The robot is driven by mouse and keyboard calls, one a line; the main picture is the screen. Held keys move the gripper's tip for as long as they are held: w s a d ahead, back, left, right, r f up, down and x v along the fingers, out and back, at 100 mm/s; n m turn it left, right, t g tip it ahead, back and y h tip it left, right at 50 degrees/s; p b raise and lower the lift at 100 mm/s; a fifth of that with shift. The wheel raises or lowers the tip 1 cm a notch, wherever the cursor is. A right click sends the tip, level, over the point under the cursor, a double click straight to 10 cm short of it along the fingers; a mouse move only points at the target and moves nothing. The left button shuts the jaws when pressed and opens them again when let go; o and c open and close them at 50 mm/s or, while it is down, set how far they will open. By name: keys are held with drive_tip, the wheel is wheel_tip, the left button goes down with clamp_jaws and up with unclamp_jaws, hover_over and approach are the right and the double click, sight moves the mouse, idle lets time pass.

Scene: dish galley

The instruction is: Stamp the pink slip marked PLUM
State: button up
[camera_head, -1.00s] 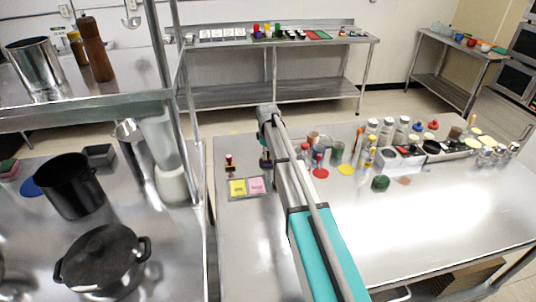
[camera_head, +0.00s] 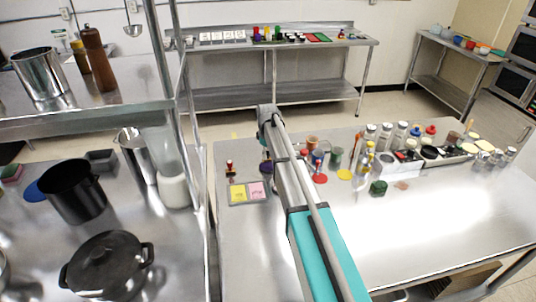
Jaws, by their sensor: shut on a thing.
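A pink slip (camera_head: 257,190) lies at the right of a grey tray (camera_head: 248,204) on the near steel table. A yellow slip (camera_head: 238,194) lies beside it on the left. The print on both slips is too small to read. A small upright stamp with a red top (camera_head: 230,166) stands just behind the tray. A dark purple item (camera_head: 265,168) shows behind the tray's right side, partly covered by my arm; I cannot tell what it is. My arm reaches out over the table to the right of the slips. My gripper's fingers are hidden, so its hold cannot be seen.
Right of my arm stand a red disc (camera_head: 320,179), a yellow disc (camera_head: 345,174), a green item (camera_head: 378,187) and several jars. Left, a shelf post (camera_head: 200,150) rises beside a counter with a black pot (camera_head: 72,188). The table's front right is clear.

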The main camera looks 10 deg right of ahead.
drive_tip(key=shift+r+p, duration=1.85)
drive_tip(key=shift+r, duration=0.15)
drive_tip(key=shift+s, duration=0.15)
